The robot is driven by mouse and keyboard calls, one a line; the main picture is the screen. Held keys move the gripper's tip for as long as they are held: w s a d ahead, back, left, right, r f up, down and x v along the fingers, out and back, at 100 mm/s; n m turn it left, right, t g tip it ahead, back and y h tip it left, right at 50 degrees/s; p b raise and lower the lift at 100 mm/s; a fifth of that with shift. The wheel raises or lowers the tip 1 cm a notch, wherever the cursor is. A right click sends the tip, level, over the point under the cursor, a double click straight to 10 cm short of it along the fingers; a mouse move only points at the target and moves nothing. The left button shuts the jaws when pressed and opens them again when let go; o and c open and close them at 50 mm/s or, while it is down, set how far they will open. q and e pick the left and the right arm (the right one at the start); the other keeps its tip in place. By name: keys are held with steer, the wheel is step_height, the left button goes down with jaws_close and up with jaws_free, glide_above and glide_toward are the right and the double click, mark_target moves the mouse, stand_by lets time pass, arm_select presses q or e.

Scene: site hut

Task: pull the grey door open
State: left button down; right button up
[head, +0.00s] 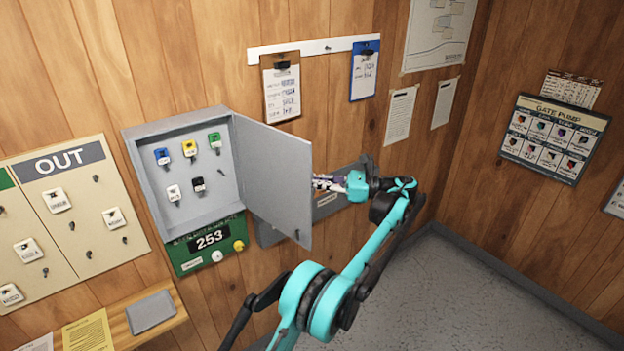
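The grey door (275,180) belongs to a grey key cabinet (185,170) on the wood-panelled wall. It is hinged on the cabinet's right side and stands wide open, swung out from the wall, with its inner face toward me. My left gripper (322,183) is at the door's free edge, on the right, its arm reaching up from the bottom. Its fingertips are partly hidden by the door edge, so I cannot tell whether they are open or shut, or whether they touch the door. The door's outer face and any handle are hidden. My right gripper is not in view.
Several coloured key tags (190,148) hang inside the cabinet. A green panel marked 253 (210,240) is below it. An OUT board (65,205) hangs at left above a wooden shelf (160,325). A grey box (328,205) is behind the door. The floor at right is clear.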

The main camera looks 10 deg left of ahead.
arm_select(q)
steer(key=shift+w, duration=0.25)
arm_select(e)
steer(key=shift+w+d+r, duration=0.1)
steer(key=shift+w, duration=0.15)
arm_select(q)
steer(key=c, duration=1.9)
jaws_free()
steer(key=shift+c, duration=0.2)
steer(key=shift+r, duration=0.1)
